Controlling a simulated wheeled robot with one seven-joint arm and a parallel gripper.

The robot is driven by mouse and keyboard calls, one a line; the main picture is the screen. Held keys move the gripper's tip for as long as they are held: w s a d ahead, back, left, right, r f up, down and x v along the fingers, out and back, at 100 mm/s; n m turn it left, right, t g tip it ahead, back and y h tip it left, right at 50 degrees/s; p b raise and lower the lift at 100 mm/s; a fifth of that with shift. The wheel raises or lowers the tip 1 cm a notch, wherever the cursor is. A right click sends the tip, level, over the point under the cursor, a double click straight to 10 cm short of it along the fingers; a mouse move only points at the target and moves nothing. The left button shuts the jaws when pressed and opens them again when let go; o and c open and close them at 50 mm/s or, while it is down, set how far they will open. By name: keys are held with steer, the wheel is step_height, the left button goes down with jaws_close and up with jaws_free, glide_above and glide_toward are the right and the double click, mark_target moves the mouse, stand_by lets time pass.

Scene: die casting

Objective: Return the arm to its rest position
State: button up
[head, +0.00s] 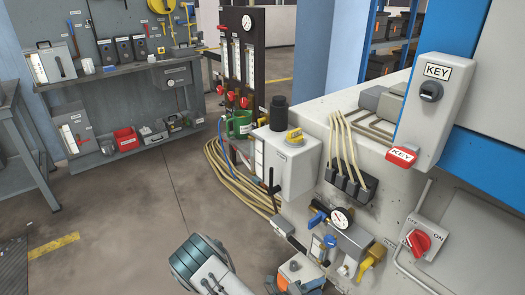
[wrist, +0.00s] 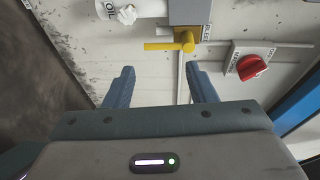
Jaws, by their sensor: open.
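My gripper (wrist: 159,86) shows in the wrist view with its two blue-grey fingers spread apart and nothing between them. Beyond the fingertips is a yellow valve handle (wrist: 172,46) on the side of the pale machine; the fingers look apart from it. In the head view part of my arm (head: 205,268) shows at the bottom, left of the machine. The fingers cannot be made out in the head view.
The pale machine (head: 318,112) fills the right side, with a gauge (head: 341,219), a yellow valve (head: 372,256), a red rotary switch (head: 418,242) and a key box (head: 432,110). Hoses (head: 232,180) lie beside it. Open floor (head: 125,225) lies to the left, before a tool bench (head: 125,70).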

steer(key=s+a+r+n+g+y+p, duration=0.1)
steer(key=s+r+n+y+p, duration=0.4)
steer(key=r+n, duration=0.5)
steer(key=s+a+r+n+g+y+p, duration=0.1)
steer(key=s+r+n+y+p, duration=0.4)
steer(key=r, duration=2.2)
steer(key=s+a+r+n+g+y+p, duration=0.1)
steer(key=s+r+n+y+p, duration=0.4)
steer(key=r+n, duration=1)
step_height(320, 180, up, 4)
steer(key=g+p, duration=0.1)
steer(key=p, duration=0.2)
steer(key=shift+s+y, duration=0.2)
steer(key=shift+y, duration=0.1)
